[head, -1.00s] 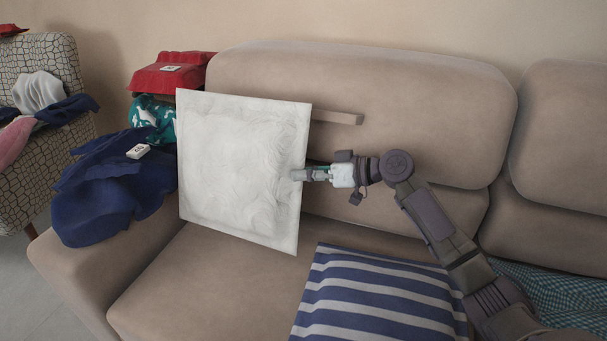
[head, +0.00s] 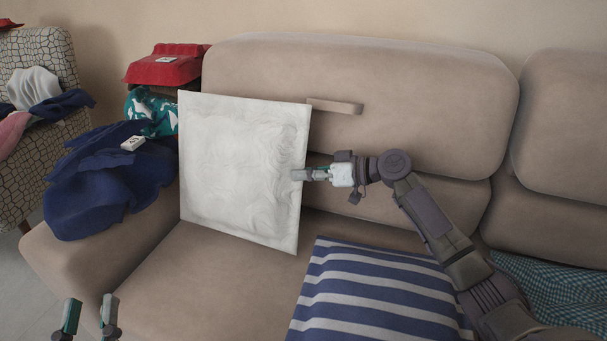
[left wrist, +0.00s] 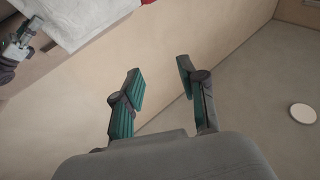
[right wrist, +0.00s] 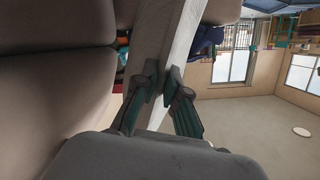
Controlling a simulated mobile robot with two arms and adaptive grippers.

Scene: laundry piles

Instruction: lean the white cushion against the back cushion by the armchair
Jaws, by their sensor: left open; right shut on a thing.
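The white cushion (head: 240,170) stands upright above the left end of the sofa seat, in front of the back cushion (head: 365,105). I cannot tell whether it touches the back cushion. My right gripper (head: 300,175) is shut on its right edge. In the right wrist view the fingers (right wrist: 160,85) pinch the cushion's edge (right wrist: 172,40). My left gripper (head: 88,318) is open and empty at the lower left of the head view. It is also open in the left wrist view (left wrist: 160,85), with a bit of the white cushion (left wrist: 85,18) at upper left.
Navy cloth (head: 105,190) with a white tag lies over the sofa's left arm. A teal patterned cloth (head: 152,112) and a red folded item (head: 165,65) are behind it. A striped cushion (head: 380,290) lies on the seat. The patterned armchair (head: 35,150) stands far left, holding clothes.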

